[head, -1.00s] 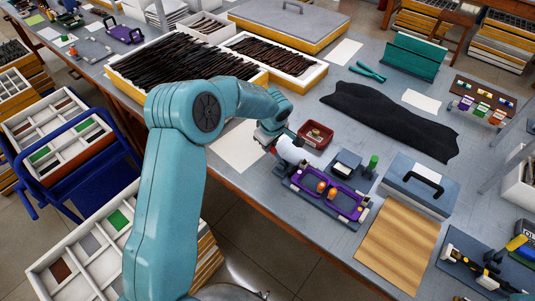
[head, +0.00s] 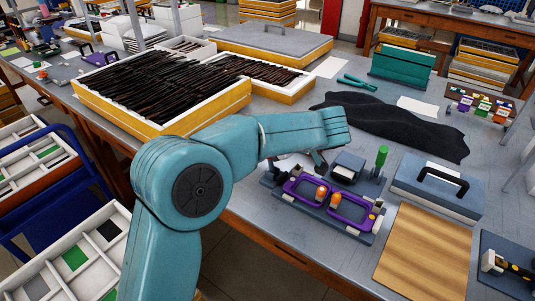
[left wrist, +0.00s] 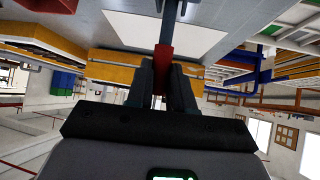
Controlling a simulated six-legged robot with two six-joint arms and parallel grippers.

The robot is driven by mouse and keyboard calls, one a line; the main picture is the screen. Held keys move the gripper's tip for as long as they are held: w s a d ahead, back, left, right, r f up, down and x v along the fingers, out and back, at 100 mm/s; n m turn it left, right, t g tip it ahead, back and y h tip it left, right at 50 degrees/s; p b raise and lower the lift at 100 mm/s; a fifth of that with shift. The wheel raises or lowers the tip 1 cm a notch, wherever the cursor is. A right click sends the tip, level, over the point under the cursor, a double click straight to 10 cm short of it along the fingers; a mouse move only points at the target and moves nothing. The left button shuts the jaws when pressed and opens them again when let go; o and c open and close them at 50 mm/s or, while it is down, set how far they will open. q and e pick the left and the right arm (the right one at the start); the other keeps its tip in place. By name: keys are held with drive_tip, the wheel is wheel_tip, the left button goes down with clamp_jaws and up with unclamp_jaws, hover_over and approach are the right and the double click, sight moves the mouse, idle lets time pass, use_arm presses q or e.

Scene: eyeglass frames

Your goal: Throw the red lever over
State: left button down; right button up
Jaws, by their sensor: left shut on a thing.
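The red lever (left wrist: 164,62) shows in the left wrist view, with a dark bar running up from it. My left gripper (left wrist: 162,84) is shut on it, one dark finger on each side. The gripper there is mostly hidden behind the forearm, and the lever cannot be made out. My right gripper is in neither view.
A grey case (head: 438,188) and a wooden board (head: 425,250) lie to the right. A black cloth (head: 400,130) and full trays (head: 165,124) lie behind.

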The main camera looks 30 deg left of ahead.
use_arm(q)
drive_tip(key=shift+d, duration=0.15)
idle(0.3)
drive_tip(key=c, duration=1)
unclamp_jaws()
drive_tip(key=p+v, duration=0.2)
drive_tip(key=v, duration=1.4)
drive_tip(key=shift+s+d, duration=0.15)
drive_tip(key=shift+s, duration=0.05)
